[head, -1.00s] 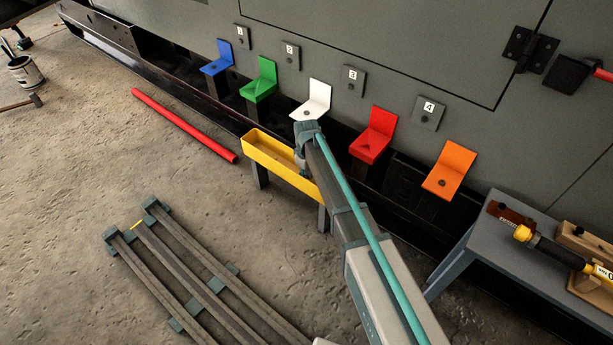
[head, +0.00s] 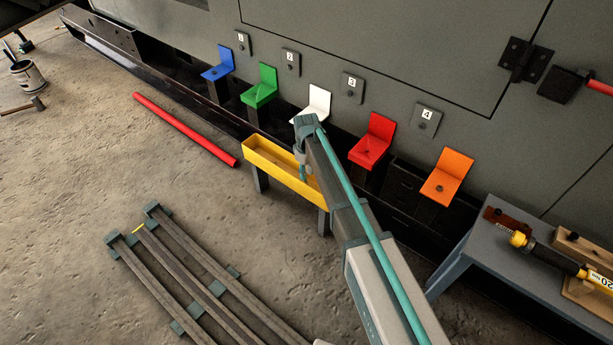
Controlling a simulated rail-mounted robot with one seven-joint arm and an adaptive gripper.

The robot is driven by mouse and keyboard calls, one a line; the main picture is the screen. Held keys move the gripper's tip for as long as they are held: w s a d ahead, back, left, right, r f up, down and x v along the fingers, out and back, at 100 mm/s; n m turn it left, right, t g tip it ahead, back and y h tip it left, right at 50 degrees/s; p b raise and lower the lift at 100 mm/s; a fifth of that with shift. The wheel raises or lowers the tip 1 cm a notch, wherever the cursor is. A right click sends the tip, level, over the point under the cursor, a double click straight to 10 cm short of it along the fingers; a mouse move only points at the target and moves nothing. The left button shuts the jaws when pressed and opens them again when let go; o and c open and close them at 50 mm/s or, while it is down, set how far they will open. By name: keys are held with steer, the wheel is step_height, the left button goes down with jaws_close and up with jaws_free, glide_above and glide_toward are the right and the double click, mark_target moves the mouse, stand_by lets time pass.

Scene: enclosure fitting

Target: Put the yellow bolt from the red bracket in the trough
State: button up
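The yellow trough (head: 262,163) stands on dark legs in front of the machine wall. The red bracket (head: 372,142) is on the wall side, to the right of the trough; I make out no yellow bolt on it. My gripper (head: 303,174) points down at the right part of the trough, apparently over or just inside its opening. Its fingers are small and partly covered by my arm, so I cannot tell whether they are open or hold anything. No yellow bolt can be made out in the trough either; part of its inside is hidden.
Blue (head: 217,65), green (head: 260,88), white (head: 315,104) and orange (head: 447,178) brackets line the wall. A grey table (head: 480,262) with tools stands at right. A red bar (head: 185,128) and a dark rail frame (head: 190,265) lie on the floor.

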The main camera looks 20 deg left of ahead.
mark_target(307, 183)
step_height(307, 183, up, 7)
steer(key=p, duration=0.2)
stand_by(0.4)
steer(key=s+d+f+m+g+h, duration=0.1)
steer(key=s+d+f+m+g, duration=0.35)
steer(key=s+d, duration=0.9)
steer(key=s+d+f+m+g+h, duration=0.25)
steer(key=s+d+f+m, duration=0.2)
steer(key=s+d, duration=0.9)
steer(key=s+d+f+m+g+y, duration=0.1)
steer(key=s+d+m+g+y, duration=0.15)
steer(key=s+d, duration=0.7)
steer(key=s+d+f+m+g+y, duration=0.15)
steer(key=s+d+g, duration=0.35)
steer(key=s, duration=0.8)
step_height(307, 183, up, 16)
steer(key=w+d+m+t+p, duration=0.1)
steer(key=t+p, duration=0.6)
steer(key=p, duration=2.4)
steer(key=shift+w+t, duration=0.2)
steer(key=shift+t, duration=0.15)
